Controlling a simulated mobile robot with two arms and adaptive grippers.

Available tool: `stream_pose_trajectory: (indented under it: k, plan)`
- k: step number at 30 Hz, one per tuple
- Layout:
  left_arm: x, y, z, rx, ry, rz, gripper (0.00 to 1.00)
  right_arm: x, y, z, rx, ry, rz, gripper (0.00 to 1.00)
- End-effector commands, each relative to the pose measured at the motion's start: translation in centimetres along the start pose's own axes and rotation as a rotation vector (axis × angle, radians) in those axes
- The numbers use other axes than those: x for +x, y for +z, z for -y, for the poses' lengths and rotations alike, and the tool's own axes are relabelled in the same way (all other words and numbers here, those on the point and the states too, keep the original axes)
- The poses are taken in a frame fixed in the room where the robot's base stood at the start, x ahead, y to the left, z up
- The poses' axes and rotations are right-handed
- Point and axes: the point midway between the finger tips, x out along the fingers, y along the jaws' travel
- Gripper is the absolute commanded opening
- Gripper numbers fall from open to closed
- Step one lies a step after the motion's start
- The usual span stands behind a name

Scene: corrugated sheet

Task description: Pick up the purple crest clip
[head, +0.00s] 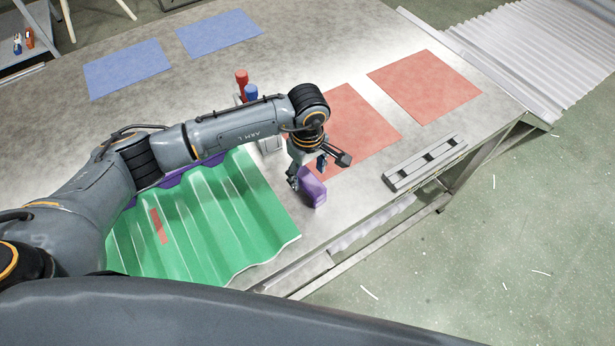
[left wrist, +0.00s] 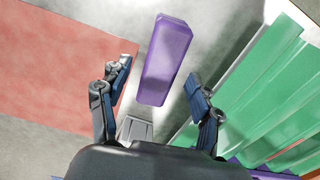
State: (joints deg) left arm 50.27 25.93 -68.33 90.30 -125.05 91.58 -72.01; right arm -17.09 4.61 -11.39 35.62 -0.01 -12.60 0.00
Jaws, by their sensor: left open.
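The purple crest clip (head: 312,189) is a small block at the table's front edge area, just right of the green corrugated sheet. My left gripper (head: 306,179) is above and right behind it, pointing down. In the left wrist view the purple crest clip (left wrist: 165,60) lies between and beyond the two open fingers (left wrist: 160,88), with gaps on both sides. The gripper is open and empty. My right gripper is not in view.
The green corrugated sheet (head: 200,220) lies left of the clip, with a purple strip (head: 185,178) along its back edge. Red mats (head: 358,125) and blue mats (head: 127,68) lie on the table. Red (head: 242,78) and blue (head: 251,91) cylinders stand behind my arm. A slotted grey rail (head: 425,163) lies right.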

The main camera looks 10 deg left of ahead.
Motion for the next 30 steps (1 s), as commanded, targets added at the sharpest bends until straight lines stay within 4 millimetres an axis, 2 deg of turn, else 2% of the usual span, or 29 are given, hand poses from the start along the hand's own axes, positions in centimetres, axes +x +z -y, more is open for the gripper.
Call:
stream_pose_trajectory:
  k: [1,6,13,22,30]
  plan:
    - [0.5,0.1,0.1,-0.001,-0.003,0.002,0.64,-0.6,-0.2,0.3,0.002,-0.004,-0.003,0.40]
    - [2.1,0.0,0.0,0.000,0.000,0.000,0.64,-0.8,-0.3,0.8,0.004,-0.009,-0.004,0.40]
    - [2.3,0.0,0.0,0.000,0.001,-0.001,0.64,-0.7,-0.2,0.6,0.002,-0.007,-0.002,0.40]
    - [2.3,0.0,0.0,0.000,0.001,-0.001,0.03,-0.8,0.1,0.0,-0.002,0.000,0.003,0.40]
    - [2.2,-0.1,0.0,0.000,0.002,-0.001,0.02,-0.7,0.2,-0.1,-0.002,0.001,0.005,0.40]
